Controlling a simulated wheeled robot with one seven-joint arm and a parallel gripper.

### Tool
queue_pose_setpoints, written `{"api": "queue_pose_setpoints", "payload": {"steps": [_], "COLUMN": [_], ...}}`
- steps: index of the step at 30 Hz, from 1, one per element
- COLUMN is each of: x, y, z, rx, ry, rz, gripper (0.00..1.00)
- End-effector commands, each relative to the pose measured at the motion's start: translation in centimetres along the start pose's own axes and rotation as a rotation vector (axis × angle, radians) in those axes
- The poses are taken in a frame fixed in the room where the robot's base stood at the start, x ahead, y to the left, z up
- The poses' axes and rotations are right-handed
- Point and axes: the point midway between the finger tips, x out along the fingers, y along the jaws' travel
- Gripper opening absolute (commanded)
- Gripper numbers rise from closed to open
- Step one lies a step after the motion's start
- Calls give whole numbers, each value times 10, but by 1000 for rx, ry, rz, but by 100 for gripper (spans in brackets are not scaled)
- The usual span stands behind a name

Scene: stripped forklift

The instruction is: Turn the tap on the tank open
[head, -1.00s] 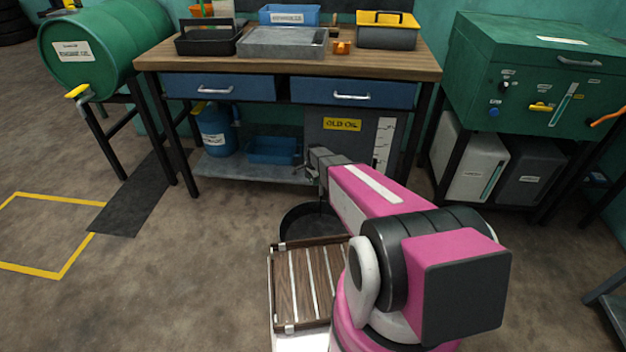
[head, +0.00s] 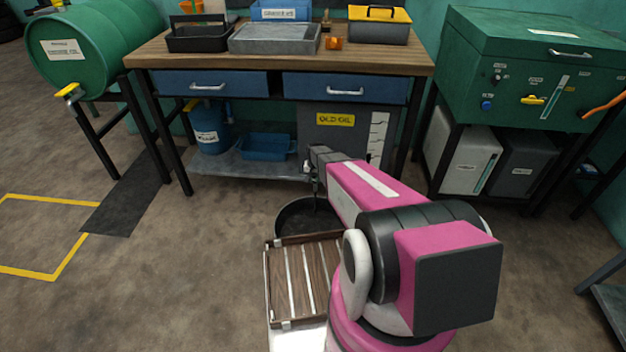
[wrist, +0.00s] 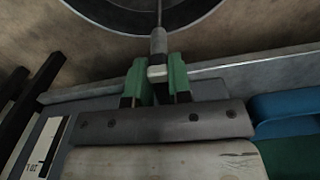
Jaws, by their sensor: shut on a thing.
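The tank is the grey box with the yellow "OLD OIL" sign (head: 335,119), under the workbench. My gripper (head: 313,170) is low at its front left, and in the head view the tap is mostly hidden behind it. In the wrist view my gripper's green fingers (wrist: 157,80) are closed on a small pale metal piece (wrist: 158,50), which looks like part of the tap. A thin dark line runs from its end toward the black round pan (wrist: 150,14). I cannot tell whether it is liquid or a rod. The pan also shows on the floor below my gripper (head: 300,222).
The workbench shelf (head: 232,172) holds a blue container (head: 210,130) and a blue tray (head: 267,146) left of the tank. The floor at left is open.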

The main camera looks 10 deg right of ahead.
Motion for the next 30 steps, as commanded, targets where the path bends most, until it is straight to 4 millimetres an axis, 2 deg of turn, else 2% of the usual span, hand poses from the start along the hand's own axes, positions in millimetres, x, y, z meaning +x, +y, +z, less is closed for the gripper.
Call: {"api": "queue_pose_setpoints", "payload": {"steps": [9, 22, 23, 24, 25, 30], "x": [0, 0, 0, 0, 0, 0], "y": [4, 4, 4, 4, 4, 4], "z": [0, 0, 0, 0, 0, 0], "rx": [-80, -90, -89, -89, -89, -87], "ry": [0, 0, 1, 0, 0, 0], "rz": [0, 1, 1, 1, 1, 1], "gripper": [0, 0, 26, 39, 45, 45]}}
